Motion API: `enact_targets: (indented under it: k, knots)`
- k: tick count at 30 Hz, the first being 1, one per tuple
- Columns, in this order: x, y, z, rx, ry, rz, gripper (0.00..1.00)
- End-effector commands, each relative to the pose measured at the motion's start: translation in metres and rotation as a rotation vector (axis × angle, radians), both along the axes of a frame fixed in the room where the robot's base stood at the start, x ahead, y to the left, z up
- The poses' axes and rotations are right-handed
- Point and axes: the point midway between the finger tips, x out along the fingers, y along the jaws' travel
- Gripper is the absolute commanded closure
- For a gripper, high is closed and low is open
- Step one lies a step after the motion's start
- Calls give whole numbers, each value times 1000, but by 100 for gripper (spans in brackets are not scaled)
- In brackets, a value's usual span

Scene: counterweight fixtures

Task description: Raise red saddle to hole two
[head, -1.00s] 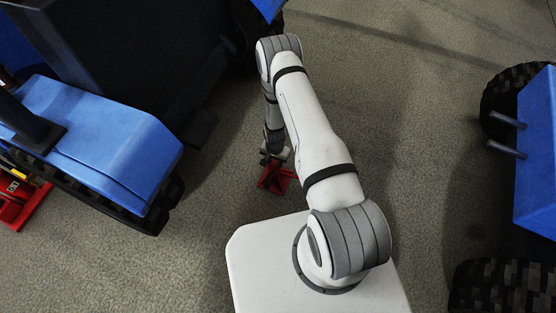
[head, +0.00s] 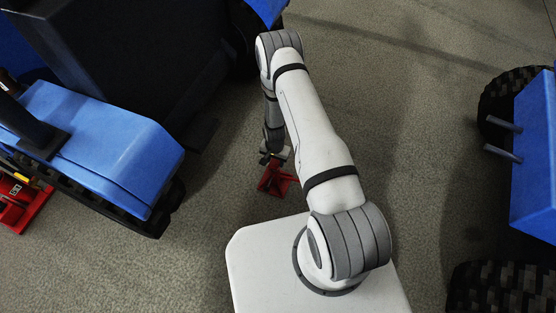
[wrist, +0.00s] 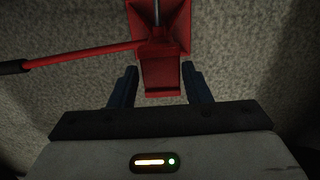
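A red stand (head: 277,182) sits on the floor at the end of my arm in the head view. In the wrist view it shows as a red body (wrist: 160,75) with a grey rod (wrist: 157,12) and a red lever (wrist: 85,53) running left to a black grip. I cannot tell which part is the saddle, and no holes can be made out. My gripper (wrist: 158,82) is open. Its two dark fingers lie on either side of the red body's near end, with a gap at each side. In the head view my gripper (head: 273,155) is just above the stand, partly hidden.
A blue vehicle (head: 100,135) with a dark body stands at the left. A second red device (head: 20,205) with a yellow mark sits beside it at the left edge. Another blue vehicle (head: 535,165) with dark tyres stands at the right.

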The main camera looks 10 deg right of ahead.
Motion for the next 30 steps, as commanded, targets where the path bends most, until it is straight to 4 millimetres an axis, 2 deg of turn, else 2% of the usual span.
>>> enact_targets:
  k: [1,6,14,17,24,30]
  knots:
    - [0,0,0,0,0,0,52]
    - [0,0,0,0,0,0,40]
    - [0,0,3,0,0,1,40]
    - [0,0,15,0,-1,1,40]
    - [0,0,58,0,-1,1,40]
    - [-1,0,76,0,0,0,40]
